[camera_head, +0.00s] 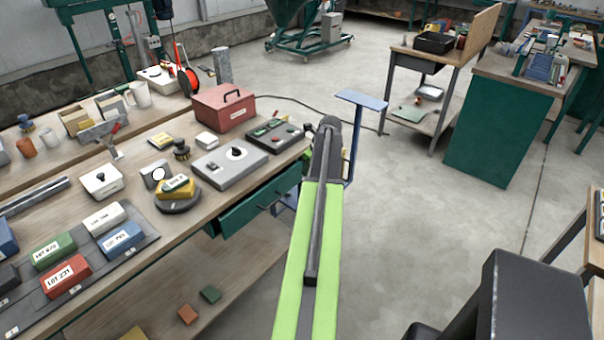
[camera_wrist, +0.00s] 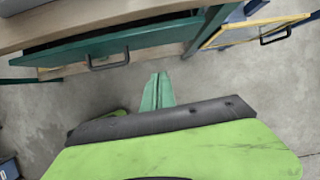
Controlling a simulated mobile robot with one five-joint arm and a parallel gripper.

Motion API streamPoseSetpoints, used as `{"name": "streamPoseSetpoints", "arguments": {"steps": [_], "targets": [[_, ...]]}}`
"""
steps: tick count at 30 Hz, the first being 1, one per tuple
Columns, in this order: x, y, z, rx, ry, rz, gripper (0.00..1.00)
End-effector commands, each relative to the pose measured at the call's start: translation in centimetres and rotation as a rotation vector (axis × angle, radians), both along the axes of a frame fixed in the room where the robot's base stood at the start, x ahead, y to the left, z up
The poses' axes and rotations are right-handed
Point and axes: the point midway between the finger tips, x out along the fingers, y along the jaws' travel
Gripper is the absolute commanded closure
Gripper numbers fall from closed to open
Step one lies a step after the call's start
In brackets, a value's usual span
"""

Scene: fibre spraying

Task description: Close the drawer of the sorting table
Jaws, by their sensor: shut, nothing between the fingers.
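The sorting table (camera_head: 240,155) stands on the left in the head view, with a wooden top. Its green drawer (camera_head: 245,209) is under the right edge and stands out a little past the tabletop. In the wrist view the drawer front (camera_wrist: 150,41) runs across the top, with a dark bar handle (camera_wrist: 108,61). My gripper (camera_wrist: 158,76) is shut and empty, its green fingertips just short of the drawer front, right of the handle and not visibly touching it. In the head view my arm hides the gripper.
A yellow-edged panel with a black handle (camera_wrist: 273,36) is right of the drawer. A blue stand (camera_head: 361,100) is beyond my arm. A red box (camera_head: 222,108) and several blocks and devices crowd the tabletop. The concrete floor (camera_head: 400,215) to the right is clear.

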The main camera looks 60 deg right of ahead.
Motion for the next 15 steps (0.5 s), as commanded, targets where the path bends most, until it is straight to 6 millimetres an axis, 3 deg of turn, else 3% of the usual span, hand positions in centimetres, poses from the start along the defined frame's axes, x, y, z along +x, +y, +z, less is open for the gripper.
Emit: {"name": "streamPoseSetpoints", "arguments": {"steps": [5, 7, 11, 15], "targets": [[4.6, 3.1, 2.4, -0.003, -0.243, 0.134, 1.00], [5.8, 4.2, 2.4, -0.009, -0.368, 0.166, 1.00], [6.5, 5.2, 1.9, -0.033, -0.584, 0.188, 1.00], [5.7, 5.6, 1.0, -0.070, -0.777, 0.177, 1.00]]}}
